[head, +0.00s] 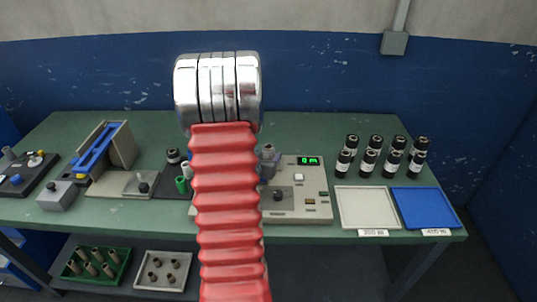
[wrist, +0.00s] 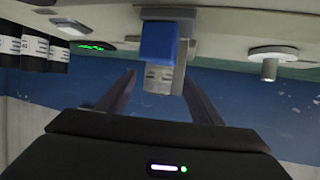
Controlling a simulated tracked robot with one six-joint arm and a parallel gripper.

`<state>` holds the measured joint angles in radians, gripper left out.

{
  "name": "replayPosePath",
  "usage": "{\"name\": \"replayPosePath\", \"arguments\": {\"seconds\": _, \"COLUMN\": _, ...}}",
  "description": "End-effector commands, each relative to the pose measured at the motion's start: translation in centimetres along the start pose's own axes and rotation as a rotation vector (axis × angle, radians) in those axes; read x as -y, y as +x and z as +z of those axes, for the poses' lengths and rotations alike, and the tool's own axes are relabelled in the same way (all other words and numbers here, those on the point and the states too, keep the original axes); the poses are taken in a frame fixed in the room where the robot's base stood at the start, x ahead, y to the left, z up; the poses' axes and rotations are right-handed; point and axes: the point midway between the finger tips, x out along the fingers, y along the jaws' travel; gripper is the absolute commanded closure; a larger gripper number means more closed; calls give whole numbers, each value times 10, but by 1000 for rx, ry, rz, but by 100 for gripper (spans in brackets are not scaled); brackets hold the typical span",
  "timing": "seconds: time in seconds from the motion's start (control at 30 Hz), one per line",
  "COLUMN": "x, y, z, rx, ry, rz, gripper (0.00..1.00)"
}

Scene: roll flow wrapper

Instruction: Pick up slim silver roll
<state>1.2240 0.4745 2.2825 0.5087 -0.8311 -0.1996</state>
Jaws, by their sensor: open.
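In the wrist view, which looks upside down, my gripper (wrist: 158,88) is open, with one dark finger on each side. A small silver piece (wrist: 160,78) shows between the fingers, against a blue block (wrist: 159,42). It may be the slim silver roll, but I cannot tell for sure. The fingers look apart from it, and how deep it sits between them is unclear. In the head view my red and chrome arm covers the middle of the bench, hiding my gripper and that spot.
The green bench (head: 370,122) holds a control box with a green display (head: 308,160). Several black rolls with white labels (head: 368,162), a white tray (head: 366,208) and a blue tray (head: 425,207) are at right. A blue-railed device (head: 98,150) stands left. A short grey post (wrist: 269,68) shows in the wrist view.

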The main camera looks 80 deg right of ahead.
Motion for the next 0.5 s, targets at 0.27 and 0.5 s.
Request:
{"name": "replayPosePath", "arguments": {"seconds": 0.27, "x": 0, "y": 34, "z": 1, "rx": 0, "ry": 1, "rz": 1, "gripper": 41}}
{"name": "replayPosePath", "arguments": {"seconds": 0.5, "x": 0, "y": 42, "z": 0, "rx": 0, "ry": 0, "rz": 0, "gripper": 41}}
